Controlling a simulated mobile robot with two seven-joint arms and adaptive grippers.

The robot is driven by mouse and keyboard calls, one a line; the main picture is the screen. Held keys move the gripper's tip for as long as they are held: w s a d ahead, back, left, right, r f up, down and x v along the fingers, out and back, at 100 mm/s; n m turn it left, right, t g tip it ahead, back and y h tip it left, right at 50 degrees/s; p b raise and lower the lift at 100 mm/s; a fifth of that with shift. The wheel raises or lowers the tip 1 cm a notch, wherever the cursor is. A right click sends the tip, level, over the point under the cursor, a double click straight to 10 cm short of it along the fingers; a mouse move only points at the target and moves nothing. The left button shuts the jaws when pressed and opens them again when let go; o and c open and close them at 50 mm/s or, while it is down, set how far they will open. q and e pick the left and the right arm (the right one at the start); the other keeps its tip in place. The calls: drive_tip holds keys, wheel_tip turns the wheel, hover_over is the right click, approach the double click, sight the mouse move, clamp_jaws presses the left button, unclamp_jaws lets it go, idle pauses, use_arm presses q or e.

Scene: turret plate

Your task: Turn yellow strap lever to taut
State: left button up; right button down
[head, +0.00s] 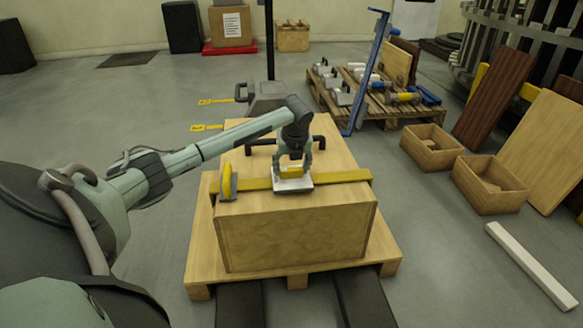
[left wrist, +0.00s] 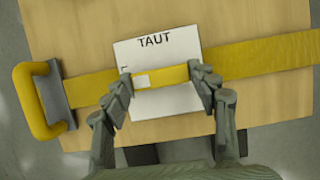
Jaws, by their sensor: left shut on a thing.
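A wooden crate (head: 295,235) has a yellow strap (head: 340,177) across its top. A white plate (head: 293,187) marked TAUT at its top edge lies on the strap; it also shows in the left wrist view (left wrist: 160,50). The yellow strap lever (left wrist: 170,75), with a pale square on it, lies across the plate, roughly along the strap. My left gripper (left wrist: 162,87) is shut on the lever, one finger at each end. The fingers hide parts of the plate, and a mark at its left edge is mostly covered. My right gripper is not in view.
A yellow handle on a grey bracket (head: 228,182) stands at the strap's left end. The crate rests on a wooden pallet (head: 395,248). A loaded pallet, two open wooden boxes (head: 432,147) and leaning boards lie right. Open floor lies left.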

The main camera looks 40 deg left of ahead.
use_arm(q)
drive_tip(key=shift+m, duration=0.3)
drive_tip(key=m, duration=0.1)
drive_tip(key=m+t, duration=0.1)
drive_tip(key=shift+s+a+m+h, duration=0.1)
drive_tip(key=shift+a+m+h, duration=0.1)
drive_tip(key=shift+m+h, duration=0.2)
drive_tip(key=m+h, duration=0.1)
drive_tip(key=m, duration=0.1)
drive_tip(key=m+h, duration=0.1)
drive_tip(key=m, duration=0.2)
drive_tip(key=shift+a+t, duration=0.1)
drive_tip(key=shift+t, duration=0.3)
drive_tip(key=m+h, duration=0.1)
drive_tip(key=m, duration=0.3)
drive_tip(key=shift+m+h, duration=0.4)
drive_tip(key=shift+a+m+g+h+b, duration=0.1)
drive_tip(key=shift+m+g+h+b, duration=0.25)
drive_tip(key=shift+m, duration=0.8)
drive_tip(key=shift+a+m+g+h+b, duration=0.15)
drive_tip(key=shift+m+h, duration=0.3)
drive_tip(key=shift+m, duration=0.7)
drive_tip(key=shift+d, duration=0.1)
drive_tip(key=o, duration=1.2)
drive_tip(key=shift+c, duration=0.2)
drive_tip(key=shift+r, duration=0.15)
drive_tip(key=v, duration=1.1)
drive_tip(key=shift+r, duration=0.4)
